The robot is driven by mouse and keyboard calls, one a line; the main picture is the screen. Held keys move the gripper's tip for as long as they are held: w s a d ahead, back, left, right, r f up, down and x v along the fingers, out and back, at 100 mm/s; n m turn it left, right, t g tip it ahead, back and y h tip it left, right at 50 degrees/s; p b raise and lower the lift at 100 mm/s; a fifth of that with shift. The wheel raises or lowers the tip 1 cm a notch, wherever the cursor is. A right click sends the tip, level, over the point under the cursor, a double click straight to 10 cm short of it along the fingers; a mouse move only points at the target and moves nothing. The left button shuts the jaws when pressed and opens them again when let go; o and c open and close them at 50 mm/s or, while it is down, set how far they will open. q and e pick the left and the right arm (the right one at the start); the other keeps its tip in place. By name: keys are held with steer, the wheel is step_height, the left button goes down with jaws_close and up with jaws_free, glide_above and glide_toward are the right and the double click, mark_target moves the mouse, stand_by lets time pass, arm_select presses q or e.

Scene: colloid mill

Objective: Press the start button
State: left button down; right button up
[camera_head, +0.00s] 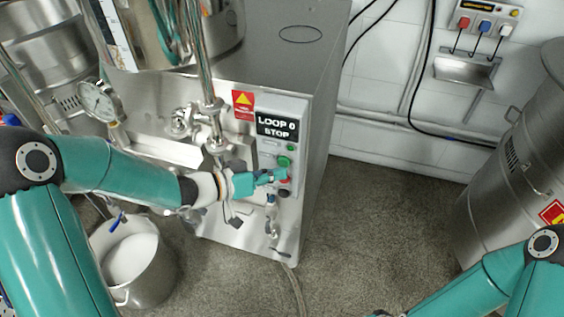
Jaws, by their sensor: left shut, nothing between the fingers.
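The colloid mill (270,80) is a steel cabinet with a grey control panel on its front right edge. A black display (277,125) on the panel reads "LOOP 0 STOP". Below it is a green button (284,161), and a red button (286,181) shows partly lower down. My left gripper (272,177) is shut and empty, with its fingertips at the panel just below the green button. I cannot tell whether the tips touch the panel. The gripper hides part of the panel's lower left. My right arm comes in at the lower right; its gripper is out of the picture.
A steel bucket (150,285) with white contents stands on the floor at lower left. A pressure gauge (100,101) and pipes are left of the panel. A steel drum (520,165) stands at right. The floor between mill and drum is clear. Wall sockets (487,22) hang at upper right.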

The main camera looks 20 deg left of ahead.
arm_select(q)
steer(key=shift+w, duration=0.35)
steer(key=shift+w+p, duration=0.45)
steer(key=shift+w, duration=0.05)
stand_by(0.6)
steer(key=shift+s, duration=0.95)
steer(key=shift+s, duration=0.1)
steer(key=s, duration=0.4)
steer(key=shift+s+a+b, duration=0.15)
steer(key=shift+s+b, duration=0.15)
steer(key=shift+s, duration=0.1)
stand_by(0.6)
